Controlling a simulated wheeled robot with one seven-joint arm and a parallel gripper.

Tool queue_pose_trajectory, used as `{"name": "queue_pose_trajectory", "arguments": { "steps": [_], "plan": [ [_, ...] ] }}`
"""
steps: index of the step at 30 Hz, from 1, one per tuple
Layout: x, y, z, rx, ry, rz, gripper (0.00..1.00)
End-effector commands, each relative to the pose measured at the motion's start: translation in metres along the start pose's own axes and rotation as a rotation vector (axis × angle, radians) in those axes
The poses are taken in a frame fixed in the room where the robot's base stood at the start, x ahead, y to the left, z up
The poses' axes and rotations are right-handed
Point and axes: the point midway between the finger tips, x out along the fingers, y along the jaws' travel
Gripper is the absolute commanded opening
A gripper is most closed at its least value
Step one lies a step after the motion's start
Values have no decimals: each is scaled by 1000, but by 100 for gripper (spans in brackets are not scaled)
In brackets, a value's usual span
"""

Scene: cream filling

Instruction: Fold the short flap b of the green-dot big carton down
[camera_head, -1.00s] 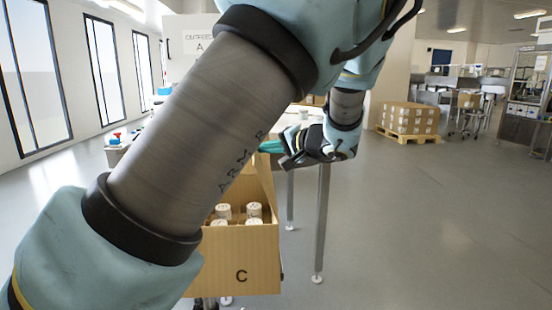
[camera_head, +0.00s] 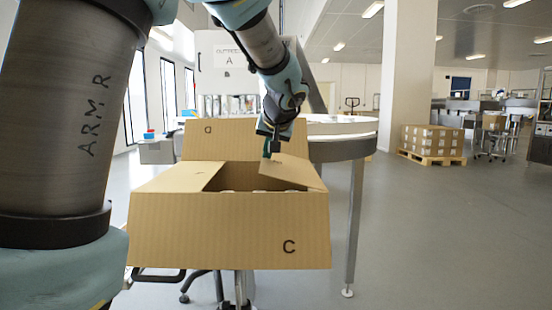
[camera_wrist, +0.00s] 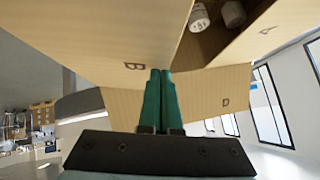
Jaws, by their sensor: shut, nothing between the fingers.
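The big carton (camera_head: 225,230) stands open in the head view, with the letter C on its front face. Its short flap B (camera_head: 295,170) is on the right and slopes inward over part of the opening; the wrist view shows it marked B (camera_wrist: 110,50). My gripper (camera_head: 268,154) is shut and empty, its teal fingertips at flap B's inner edge. The wrist view shows the closed fingers (camera_wrist: 160,75) against or very near flap B; contact is not certain. Flap A (camera_head: 175,177) lies inward on the left. Long flap D (camera_head: 225,138) stands up at the back. No green dot shows.
White-capped containers (camera_wrist: 200,17) stand inside the carton. A round-edged table (camera_head: 345,148) is close behind and right of it. A pallet of cartons (camera_head: 433,143) is farther back. The floor at right is clear.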

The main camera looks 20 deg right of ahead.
Motion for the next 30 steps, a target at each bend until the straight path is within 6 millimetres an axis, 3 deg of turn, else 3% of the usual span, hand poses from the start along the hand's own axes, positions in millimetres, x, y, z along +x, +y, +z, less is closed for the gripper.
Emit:
{"name": "queue_pose_trajectory", "arguments": {
  "steps": [3,12,30],
  "plan": [
    [13,-3,13,-66,0,60,0],
    [27,-3,27,-108,-1,108,0],
    [31,-4,31,-106,-3,106,0]
  ]
}}
